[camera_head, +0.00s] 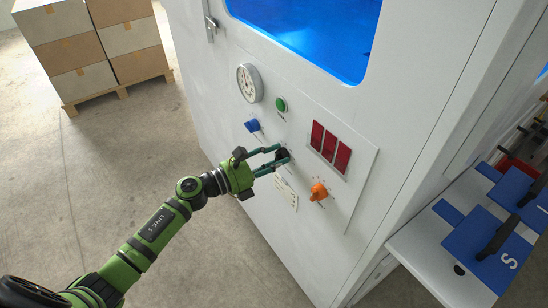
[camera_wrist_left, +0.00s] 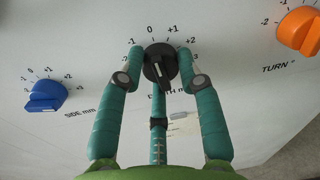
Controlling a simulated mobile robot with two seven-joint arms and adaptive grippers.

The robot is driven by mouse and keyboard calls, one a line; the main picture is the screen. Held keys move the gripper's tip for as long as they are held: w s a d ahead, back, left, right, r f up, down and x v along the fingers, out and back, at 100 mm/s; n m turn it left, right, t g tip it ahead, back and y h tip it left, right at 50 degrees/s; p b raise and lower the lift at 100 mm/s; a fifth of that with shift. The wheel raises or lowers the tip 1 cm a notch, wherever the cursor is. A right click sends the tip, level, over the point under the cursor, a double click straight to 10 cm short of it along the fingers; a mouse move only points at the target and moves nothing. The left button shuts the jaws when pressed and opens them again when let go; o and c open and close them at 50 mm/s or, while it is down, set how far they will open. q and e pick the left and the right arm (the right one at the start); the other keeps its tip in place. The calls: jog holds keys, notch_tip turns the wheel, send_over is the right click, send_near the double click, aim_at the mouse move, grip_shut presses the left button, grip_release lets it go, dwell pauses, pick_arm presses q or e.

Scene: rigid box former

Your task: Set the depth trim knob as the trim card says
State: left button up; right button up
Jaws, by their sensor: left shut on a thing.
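The black depth trim knob (camera_head: 283,153) is on the white machine's control panel, between a blue knob and an orange knob. My left gripper (camera_head: 279,157) is shut on it. In the left wrist view the teal fingers stand either side of the black knob (camera_wrist_left: 158,66), under a printed scale with 0 at the top and -1 and +1 beside it. A pale line shows on the knob, but I cannot tell its exact setting. A small white card (camera_head: 287,195) is below the knob; its writing is too small to read. My right gripper is not in view.
The blue SIDE knob (camera_head: 252,126) is left of the black knob and the orange TURN knob (camera_head: 318,191) right of it. A gauge (camera_head: 249,83), a green button (camera_head: 281,104) and red displays (camera_head: 330,146) are above. A shelf with blue plates (camera_head: 487,246) is at right.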

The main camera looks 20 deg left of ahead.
pick_arm(q)
jog(key=shift+n+t+y+p, duration=0.3)
jog(key=shift+n+p, duration=1.2)
jog(key=shift+n, duration=3.95)
jog(key=shift+n+t+p, duration=0.5)
jog(key=shift+n+p, duration=0.95)
jog(key=shift+n, duration=4)
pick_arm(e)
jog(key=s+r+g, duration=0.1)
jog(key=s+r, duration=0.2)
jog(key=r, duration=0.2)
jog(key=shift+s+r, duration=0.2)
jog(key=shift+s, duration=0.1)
